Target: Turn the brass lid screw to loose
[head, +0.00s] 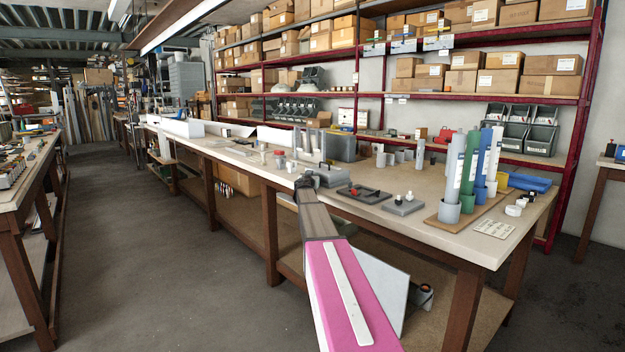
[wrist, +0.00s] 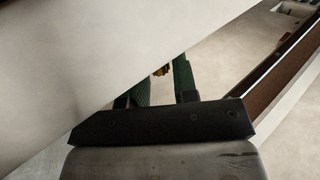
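In the wrist view, the two dark green fingers of my gripper (wrist: 162,80) stand a little apart. A small piece of the brass lid screw (wrist: 161,71) shows between them, near their far ends. It nearly fills the gap, but I cannot tell whether the fingers touch it. A large pale surface covers the fingertips and the rest of the screw. In the head view, my arm reaches to the bench's front edge, and my gripper (head: 305,182) is small and dark there. The brass screw cannot be made out in that view.
The long workbench (head: 470,243) carries a grey box (head: 327,177), a dark tray (head: 364,194) and a grey plate with knobs (head: 403,206). Upright tubes (head: 467,172) stand at its right. Shelves with cartons rise behind. The floor (head: 190,270) left of the bench is clear.

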